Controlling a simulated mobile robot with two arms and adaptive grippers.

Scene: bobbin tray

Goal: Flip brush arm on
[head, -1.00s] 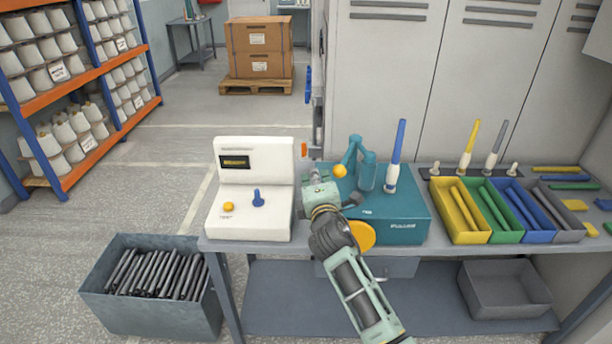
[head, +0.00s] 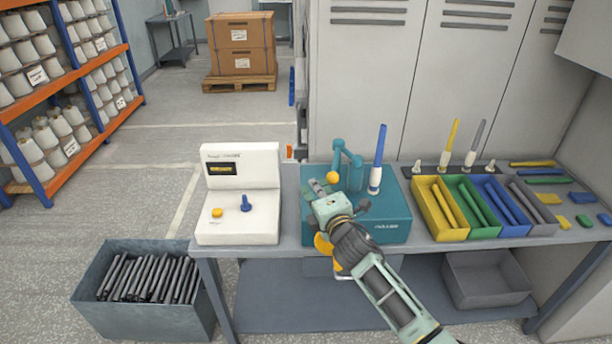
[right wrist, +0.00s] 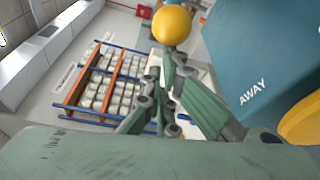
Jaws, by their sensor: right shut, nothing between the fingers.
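The brush arm is a jointed teal arm (head: 340,150) with a yellow ball (head: 333,177) at its end, at the left of a teal machine (head: 395,228). My right gripper (head: 317,187) is shut and empty, over the machine's front left part, just left of and below the ball in the head view. In the right wrist view, the ball (right wrist: 172,24) is just beyond the shut fingertips (right wrist: 165,62). I cannot tell whether they touch. The machine's side (right wrist: 245,55) shows the word AWAY there. My left gripper is in neither view.
A blue-topped bobbin (head: 377,160) stands on the machine, right of the brush arm. A yellow disc (head: 323,244) is on its front, partly behind my arm. A white control box (head: 240,180) stands left, and a yellow tray (head: 433,222) begins the row of trays right.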

